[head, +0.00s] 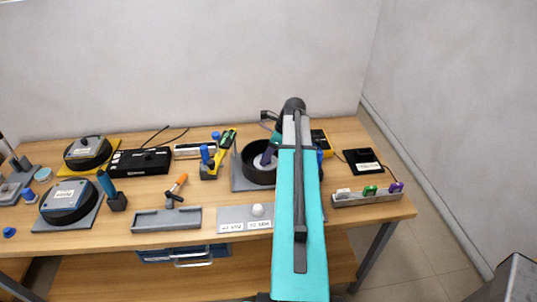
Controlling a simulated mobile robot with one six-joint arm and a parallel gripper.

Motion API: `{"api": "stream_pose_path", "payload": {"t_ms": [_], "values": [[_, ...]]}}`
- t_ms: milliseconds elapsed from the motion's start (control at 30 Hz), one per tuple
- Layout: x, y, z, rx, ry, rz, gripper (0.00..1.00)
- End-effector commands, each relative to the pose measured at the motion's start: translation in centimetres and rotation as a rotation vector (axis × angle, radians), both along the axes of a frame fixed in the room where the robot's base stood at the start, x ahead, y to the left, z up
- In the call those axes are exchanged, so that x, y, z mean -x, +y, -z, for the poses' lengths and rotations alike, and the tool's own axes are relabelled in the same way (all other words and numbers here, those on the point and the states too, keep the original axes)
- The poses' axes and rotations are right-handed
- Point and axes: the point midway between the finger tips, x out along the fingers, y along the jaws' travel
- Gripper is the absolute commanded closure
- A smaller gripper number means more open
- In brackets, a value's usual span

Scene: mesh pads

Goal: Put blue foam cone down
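My teal arm reaches over the right half of the bench. My gripper (267,156) seems to be the small dark and purple end at the black round bowl (248,172); the arm hides much of it, and its fingers are too small to read. I cannot tell whether it holds anything. No blue foam cone can be made out for certain. Small blue pieces show at the bench's left front (9,232), near the left end (28,195), mid-bench (205,154), behind that (216,136), and just right of my arm (320,156).
The wooden bench (150,190) is crowded. Two round dark devices (88,150) (68,198) stand left, with a black box (140,162) beside them. A grey tray (166,220) and a labelled plate (240,220) lie in front. A rack (367,197) is at right.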

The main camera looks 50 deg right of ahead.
Motion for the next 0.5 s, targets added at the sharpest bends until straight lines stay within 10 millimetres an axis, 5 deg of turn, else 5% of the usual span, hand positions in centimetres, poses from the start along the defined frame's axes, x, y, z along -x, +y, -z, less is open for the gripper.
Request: {"api": "stream_pose_path", "payload": {"t_ms": [500], "values": [[0.16, -0.14, -0.6, 0.002, -0.001, 0.001, 0.51]]}}
